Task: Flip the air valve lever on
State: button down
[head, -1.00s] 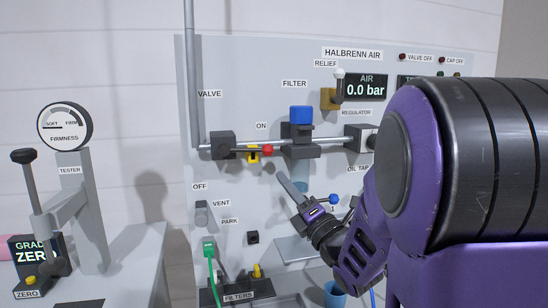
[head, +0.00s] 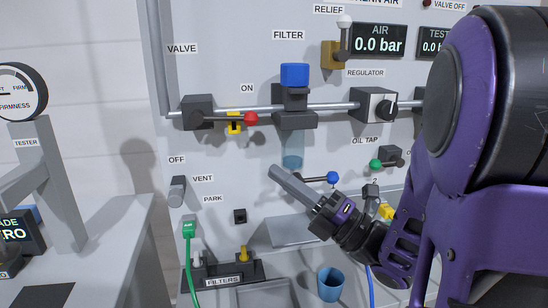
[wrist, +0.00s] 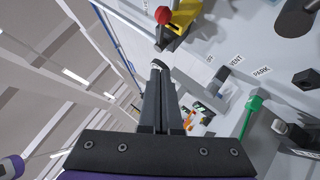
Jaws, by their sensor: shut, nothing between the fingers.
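The air valve (head: 198,112) is a dark block on the pipe at the panel's upper left. Its lever (head: 222,119) points right, roughly level along the pipe, and ends in a red knob (head: 250,118) below the ON label. A yellow piece (head: 234,124) sits at the lever; whether it touches the lever I cannot tell. My gripper (head: 272,171) is shut and empty, below and slightly right of the red knob, apart from it. In the wrist view the fingertips (wrist: 158,66) point towards the red knob (wrist: 163,15), with a gap between.
The filter (head: 293,75) with its blue cap and clear bowl hangs right of the lever, close above my gripper. A blue-knobbed lever (head: 332,178) is right of my fingers. A green plug (head: 188,229) with a hose hangs below the vent. The air display (head: 378,40) reads 0.0 bar.

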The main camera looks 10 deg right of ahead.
jog(key=p, duration=0.2)
send_near(220, 120)
jog(key=a, duration=0.3)
jog(key=shift+w+d+r+p, duration=0.1)
jog(key=shift+w+r+p, duration=0.4)
jog(key=shift+w+r, duration=0.65)
jog(key=shift+w, duration=0.6)
